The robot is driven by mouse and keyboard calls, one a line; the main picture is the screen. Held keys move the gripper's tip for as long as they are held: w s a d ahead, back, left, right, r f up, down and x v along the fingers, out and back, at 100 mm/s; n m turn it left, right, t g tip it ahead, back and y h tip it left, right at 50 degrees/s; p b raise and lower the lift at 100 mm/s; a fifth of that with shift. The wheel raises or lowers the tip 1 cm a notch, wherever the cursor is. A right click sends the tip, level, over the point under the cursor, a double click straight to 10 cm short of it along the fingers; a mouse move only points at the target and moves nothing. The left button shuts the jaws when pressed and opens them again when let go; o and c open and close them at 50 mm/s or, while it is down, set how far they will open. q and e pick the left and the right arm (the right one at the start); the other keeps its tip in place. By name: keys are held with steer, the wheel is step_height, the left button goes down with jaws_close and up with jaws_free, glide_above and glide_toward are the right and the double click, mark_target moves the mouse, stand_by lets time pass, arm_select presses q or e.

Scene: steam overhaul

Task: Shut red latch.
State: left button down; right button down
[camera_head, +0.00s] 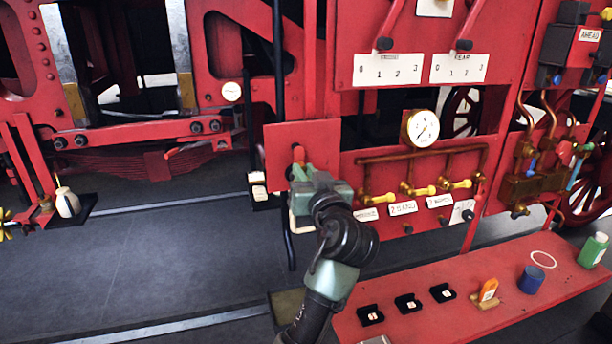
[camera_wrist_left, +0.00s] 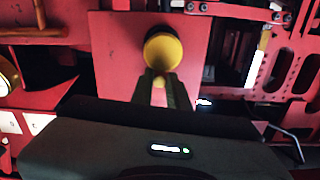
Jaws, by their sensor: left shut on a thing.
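A square red plate (camera_head: 325,135) stands upright at the middle of the engine side. A small red latch piece (camera_head: 298,153) sticks out at its left part, partly hidden by my left gripper (camera_head: 300,172). The gripper is at the plate, with its fingers closed on the latch piece. In the left wrist view the two fingers (camera_wrist_left: 161,84) meet around a small yellowish part, just below a round yellow cup-like fitting (camera_wrist_left: 162,50) on the red plate (camera_wrist_left: 110,60). How that fitting joins the latch is not clear. My right gripper is not in view.
Right of my wrist are a pressure gauge (camera_head: 420,127), copper pipes and yellow valve handles (camera_head: 418,190). Below them a red bench (camera_head: 450,320) holds small black boxes, a blue cup (camera_head: 531,279) and a green bottle (camera_head: 593,250). Open floor (camera_head: 150,265) lies to the left.

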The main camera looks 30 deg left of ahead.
arm_select(q)
steer(key=shift+m, duration=0.3)
steer(key=shift+a, duration=0.1)
steer(key=c, duration=1.4)
jaws_free()
steer(key=shift+o, duration=0.2)
steer(key=shift+s, duration=0.1)
steer(key=b+v, duration=0.4)
steer(key=v, duration=0.3)
steer(key=shift+s+d, duration=0.25)
steer(key=shift+d, duration=0.05)
